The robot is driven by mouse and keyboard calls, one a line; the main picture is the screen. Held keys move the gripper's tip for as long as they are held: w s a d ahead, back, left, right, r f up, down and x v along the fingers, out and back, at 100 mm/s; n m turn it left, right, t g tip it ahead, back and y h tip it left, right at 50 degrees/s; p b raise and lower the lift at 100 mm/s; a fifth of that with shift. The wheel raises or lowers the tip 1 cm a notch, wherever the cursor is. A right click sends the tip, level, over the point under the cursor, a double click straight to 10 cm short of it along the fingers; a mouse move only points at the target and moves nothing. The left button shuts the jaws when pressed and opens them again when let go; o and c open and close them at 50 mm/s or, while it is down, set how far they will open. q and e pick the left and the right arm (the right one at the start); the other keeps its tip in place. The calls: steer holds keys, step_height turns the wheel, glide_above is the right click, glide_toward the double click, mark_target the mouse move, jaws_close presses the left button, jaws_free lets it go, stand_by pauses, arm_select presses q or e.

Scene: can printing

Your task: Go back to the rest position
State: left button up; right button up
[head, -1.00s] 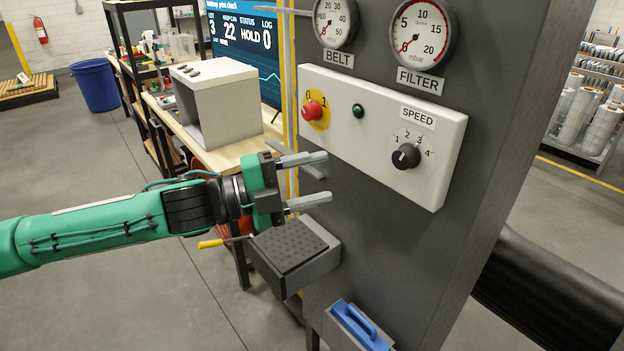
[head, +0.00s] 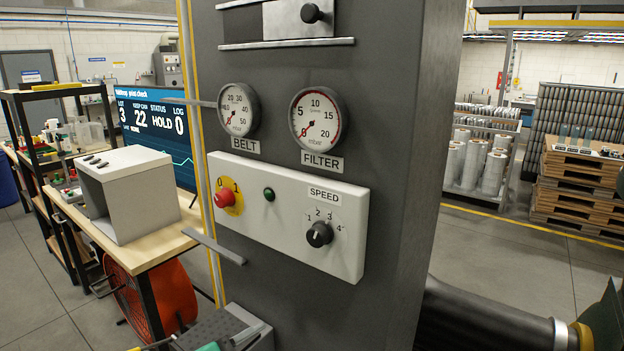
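No held thing is visible. My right gripper is not in view. The white control panel (head: 275,238) carries a red button (head: 225,197) on a yellow plate, a dark green button (head: 269,194) and a black speed knob (head: 319,234).
The tall grey machine column (head: 398,150) fills the middle. A grey bar (head: 215,247) juts out at its left. A wooden bench (head: 130,248) with a grey box (head: 130,195) stands left. A black cylinder (head: 485,315) lies low right. Open floor lies beyond it.

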arm_select(q)
steer(key=s+a+f+n+g+y, duration=0.25)
steer(key=s+a+f+n, duration=0.2)
steer(key=f, duration=0.25)
steer(key=s+a+f+n+g+y, duration=0.1)
steer(key=s+a+f+n+y, duration=0.3)
steer(key=f, duration=0.4)
steer(key=s+a+f+n+g+y, duration=0.2)
steer(key=s+a+f+n+g, duration=0.1)
steer(key=s+f, duration=0.3)
steer(key=s+a+f+n+g+y, duration=0.1)
steer(key=s+a+f+n+g, duration=0.2)
steer(key=s, duration=0.5)
step_height(320, 180, down, 33)
steer(key=s, duration=0.2)
steer(key=s+a+f+g, duration=0.2)
steer(key=s+a+f, duration=0.1)
steer(key=s+f, duration=1.5)
steer(key=shift+f, duration=0.15)
steer(key=shift+m, duration=0.25)
